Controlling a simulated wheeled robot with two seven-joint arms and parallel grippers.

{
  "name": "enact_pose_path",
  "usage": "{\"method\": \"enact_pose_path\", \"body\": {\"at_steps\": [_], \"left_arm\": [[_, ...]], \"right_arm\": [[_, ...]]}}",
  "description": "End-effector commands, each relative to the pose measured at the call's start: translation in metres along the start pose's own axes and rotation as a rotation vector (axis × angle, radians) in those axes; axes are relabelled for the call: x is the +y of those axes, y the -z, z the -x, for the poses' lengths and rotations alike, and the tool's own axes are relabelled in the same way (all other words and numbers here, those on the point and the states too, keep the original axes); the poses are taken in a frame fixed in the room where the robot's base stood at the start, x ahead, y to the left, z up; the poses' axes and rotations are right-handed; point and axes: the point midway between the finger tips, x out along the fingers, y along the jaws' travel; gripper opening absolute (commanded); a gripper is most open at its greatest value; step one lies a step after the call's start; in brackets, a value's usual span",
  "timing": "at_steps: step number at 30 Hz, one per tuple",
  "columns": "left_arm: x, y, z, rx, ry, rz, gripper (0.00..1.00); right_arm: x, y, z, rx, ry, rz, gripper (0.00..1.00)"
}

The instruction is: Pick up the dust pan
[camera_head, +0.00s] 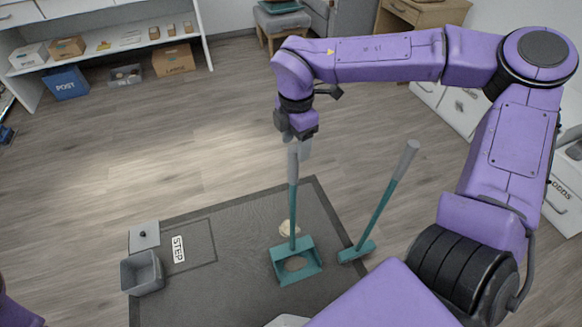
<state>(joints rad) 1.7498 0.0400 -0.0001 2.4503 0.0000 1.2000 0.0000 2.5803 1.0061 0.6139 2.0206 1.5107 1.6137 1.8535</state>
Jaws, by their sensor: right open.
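The dust pan (313,259) is teal, with a long upright handle (292,200) that ends in a grey grip. It stands on the dark mat (235,290), with a beige patch visible in its tray. My right gripper (294,143) is above it, pointing down, at the top of the grey grip. Its jaws are open, with fingers beside the grip; I cannot tell whether they touch it. My left gripper is out of view; only a bit of purple shows at the bottom left corner.
A teal broom (378,210) with a grey grip stands tilted to the right of the pan. A pale lump (288,228) lies behind the pan. A grey bin (142,273) and its lid (144,235) are at the mat's left. The wooden floor (150,170) behind is clear.

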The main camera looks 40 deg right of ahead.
Motion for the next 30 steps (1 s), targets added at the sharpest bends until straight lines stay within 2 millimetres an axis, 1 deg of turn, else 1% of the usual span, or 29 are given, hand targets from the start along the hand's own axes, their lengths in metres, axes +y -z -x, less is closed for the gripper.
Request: {"method": "enact_pose_path", "body": {"at_steps": [1,5,9,11,14,19,20,21,23,24,25,26,30], "left_arm": [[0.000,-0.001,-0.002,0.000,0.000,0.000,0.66],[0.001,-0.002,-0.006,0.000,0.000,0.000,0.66],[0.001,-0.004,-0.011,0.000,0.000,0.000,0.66],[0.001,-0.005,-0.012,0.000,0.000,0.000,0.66],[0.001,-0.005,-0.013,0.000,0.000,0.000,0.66],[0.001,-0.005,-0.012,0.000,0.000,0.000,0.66],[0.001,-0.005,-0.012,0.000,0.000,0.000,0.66],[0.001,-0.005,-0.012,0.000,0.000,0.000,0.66],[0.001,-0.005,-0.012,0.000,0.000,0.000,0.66],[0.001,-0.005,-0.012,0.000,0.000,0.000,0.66],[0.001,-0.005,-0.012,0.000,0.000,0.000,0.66],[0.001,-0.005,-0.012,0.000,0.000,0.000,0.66],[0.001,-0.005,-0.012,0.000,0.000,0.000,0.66]], "right_arm": [[-0.001,-0.001,-0.008,0.000,0.001,-0.002,0.61],[0.001,0.000,-0.024,-0.001,0.002,0.000,0.61],[0.006,0.004,-0.051,-0.001,0.002,0.001,0.61],[0.006,0.005,-0.059,0.000,0.002,0.002,0.61],[0.006,0.005,-0.064,0.001,0.000,0.003,0.61],[0.007,0.006,-0.064,0.001,-0.001,0.005,0.61],[0.007,0.006,-0.064,0.000,-0.001,0.005,0.58],[0.007,0.006,-0.064,0.000,-0.001,0.005,0.45],[0.007,0.006,-0.064,0.000,-0.001,0.005,0.25],[0.007,0.006,-0.064,0.000,-0.001,0.005,0.12],[0.007,0.006,-0.064,0.000,-0.001,0.005,0.02],[0.007,0.006,-0.064,0.000,-0.001,0.005,0.00],[0.007,0.006,-0.063,0.001,-0.002,0.005,0.00]]}}
